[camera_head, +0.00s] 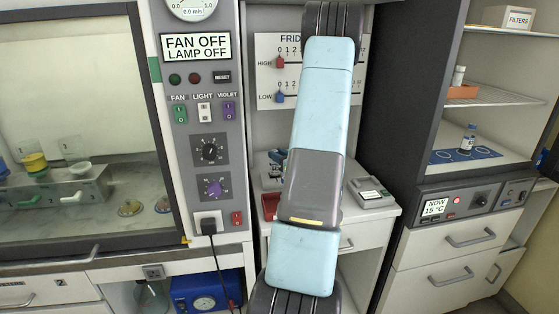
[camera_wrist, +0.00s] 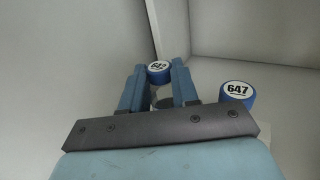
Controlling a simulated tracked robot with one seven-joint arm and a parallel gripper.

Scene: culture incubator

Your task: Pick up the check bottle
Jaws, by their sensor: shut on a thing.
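In the wrist view, my gripper (camera_wrist: 158,72) is shut on a bottle with a blue cap (camera_wrist: 159,66). The cap has a white round label with a dark number too small to read surely. The bottle stands between the two blue fingers, and its body is mostly hidden by them and the dark gripper bar. A second bottle with a blue cap marked 647 (camera_wrist: 237,92) stands to the right, apart from the fingers. I cannot tell from the pictures which is the check bottle. In the head view, my gripper is out of sight.
Pale walls (camera_wrist: 250,35) meet in a corner behind the bottles. In the head view, a small bottle (camera_head: 468,139) stands on a blue mat (camera_head: 448,157) in the right cabinet. A glass-fronted hood is at left.

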